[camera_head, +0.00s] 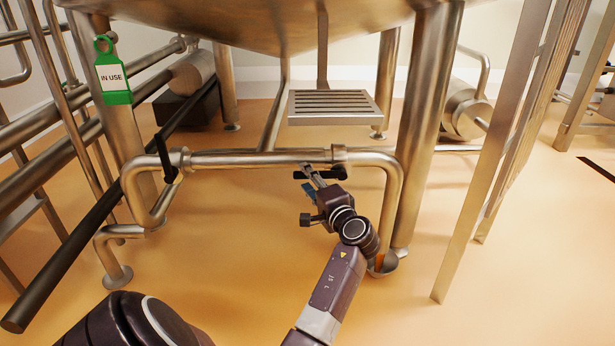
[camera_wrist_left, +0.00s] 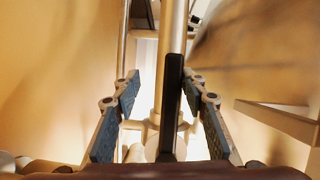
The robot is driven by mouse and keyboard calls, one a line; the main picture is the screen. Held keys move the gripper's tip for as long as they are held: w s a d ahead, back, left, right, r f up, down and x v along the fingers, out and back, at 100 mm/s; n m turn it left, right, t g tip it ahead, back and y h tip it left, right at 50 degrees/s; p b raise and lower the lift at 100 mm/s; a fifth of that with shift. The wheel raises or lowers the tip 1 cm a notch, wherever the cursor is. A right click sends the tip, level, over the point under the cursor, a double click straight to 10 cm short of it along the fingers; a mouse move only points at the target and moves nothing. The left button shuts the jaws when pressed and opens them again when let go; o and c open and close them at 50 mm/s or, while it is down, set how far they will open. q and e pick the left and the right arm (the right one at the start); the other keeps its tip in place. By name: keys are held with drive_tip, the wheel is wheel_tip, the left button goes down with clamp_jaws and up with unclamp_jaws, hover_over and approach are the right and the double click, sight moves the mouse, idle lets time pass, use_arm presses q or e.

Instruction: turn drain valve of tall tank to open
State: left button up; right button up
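My left gripper (camera_head: 310,184) is just below the horizontal steel pipe (camera_head: 255,159) under the large tank (camera_head: 250,22). A black handle (camera_head: 331,173) shows beside it, under a fitting near the pipe's right bend. In the left wrist view, the two fingers of my left gripper (camera_wrist_left: 163,88) stand apart. A long black bar (camera_wrist_left: 173,108), likely this handle, shows between them, nearer the right finger; I cannot tell whether it touches. A second black lever (camera_head: 165,158) crosses the pipe's left end. My right gripper is not in view.
A green "IN USE" tag (camera_head: 113,75) hangs on the left leg. A slatted metal step (camera_head: 333,107) is behind the pipe. A tank leg (camera_head: 424,120) and slanted steel rails (camera_head: 490,150) stand to the right. The floor (camera_head: 520,270) at lower right is clear.

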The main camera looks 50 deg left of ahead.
use_arm(q)
drive_tip(key=shift+s+a+f, duration=0.1)
drive_tip(key=shift+s+f, duration=0.05)
drive_tip(key=v, duration=1.2)
drive_tip(key=shift+r, duration=0.2)
